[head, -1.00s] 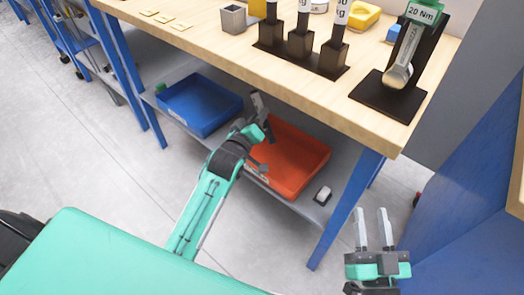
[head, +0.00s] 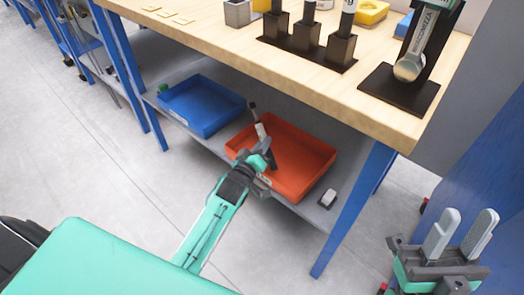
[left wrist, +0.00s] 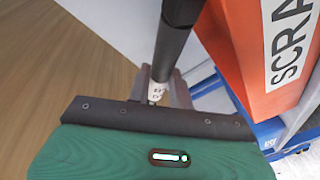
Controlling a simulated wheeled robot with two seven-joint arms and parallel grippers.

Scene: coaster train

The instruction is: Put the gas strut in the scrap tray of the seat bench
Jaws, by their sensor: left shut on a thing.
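The gas strut is a dark rod with a pale section; it shows in the head view (head: 260,130) and in the left wrist view (left wrist: 173,42). My left gripper (head: 264,152) is shut on it, and the strut points up and away from the fingers. In the left wrist view the fingers (left wrist: 165,90) close around its pale, printed part. The scrap tray is orange-red (head: 322,150), on the bench's lower shelf; its partly visible "SCRA" label also shows in the left wrist view (left wrist: 288,40). The strut overlaps the tray's left side in the head view; its height above the tray is unclear. My right gripper (head: 462,225) is open and empty.
A blue tray (head: 203,105) stands left of the scrap tray on the grey shelf. A small pale-topped object (head: 328,197) lies at the shelf's right end. The wooden bench top (head: 310,80) overhangs the shelf. A blue leg (head: 350,215) stands at the right.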

